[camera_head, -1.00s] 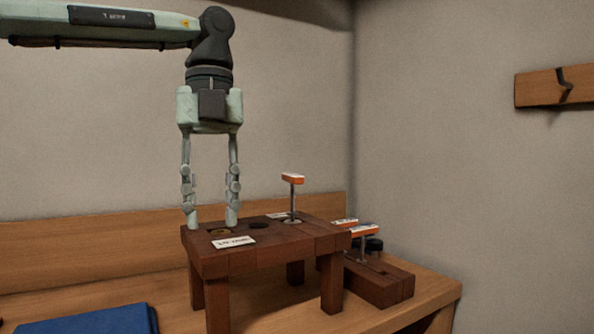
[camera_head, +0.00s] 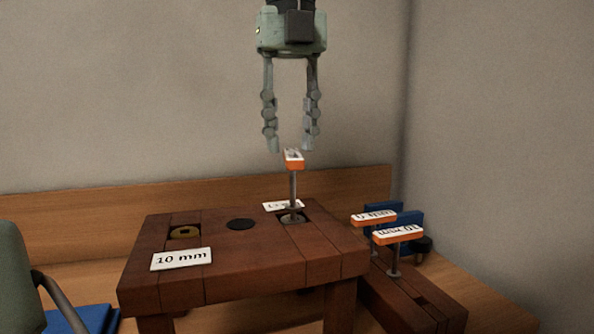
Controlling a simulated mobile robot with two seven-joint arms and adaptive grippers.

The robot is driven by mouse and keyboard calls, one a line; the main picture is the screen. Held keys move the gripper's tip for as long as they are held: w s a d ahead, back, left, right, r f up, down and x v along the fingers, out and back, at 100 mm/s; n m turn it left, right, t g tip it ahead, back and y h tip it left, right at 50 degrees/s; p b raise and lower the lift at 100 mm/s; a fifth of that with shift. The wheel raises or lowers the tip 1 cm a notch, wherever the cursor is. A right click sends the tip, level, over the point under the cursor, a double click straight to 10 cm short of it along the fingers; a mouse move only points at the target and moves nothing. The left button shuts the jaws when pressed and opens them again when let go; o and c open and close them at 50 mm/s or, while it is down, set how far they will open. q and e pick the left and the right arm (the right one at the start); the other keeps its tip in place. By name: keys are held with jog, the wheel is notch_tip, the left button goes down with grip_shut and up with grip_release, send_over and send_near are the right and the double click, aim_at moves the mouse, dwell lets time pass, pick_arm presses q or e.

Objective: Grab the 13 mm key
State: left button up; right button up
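A key with an orange-and-white T-handle (camera_head: 293,162) stands upright in a hole near the back right of the small brown wooden table (camera_head: 240,262). The writing on its handle is too small to read. A white card (camera_head: 281,206) lies behind its shaft, its text partly hidden. My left gripper (camera_head: 291,147) points down with its fingers apart, the tips just above and behind the handle in the picture; I cannot tell whether they touch it. Two more orange-and-white keys stand in a lower block at the right: one reads 10 mm (camera_head: 398,234), the other (camera_head: 373,217) is unclear. My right gripper is not in view.
A card reading 10 mm (camera_head: 182,259) lies at the table's front left, near a brass-coloured socket (camera_head: 184,232) and a dark round hole (camera_head: 240,224). Blue objects (camera_head: 408,218) stand behind the right keys. A wooden backboard (camera_head: 90,230) runs behind the table.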

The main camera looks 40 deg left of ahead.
aim_at(293, 206)
pick_arm(q)
notch_tip(293, 206, down, 2)
jog(key=shift+w+f, duration=0.1)
jog(key=shift+f, duration=0.05)
notch_tip(293, 206, down, 6)
jog(key=shift+d+r, duration=0.15)
jog(key=shift+r, duration=0.05)
grip_shut()
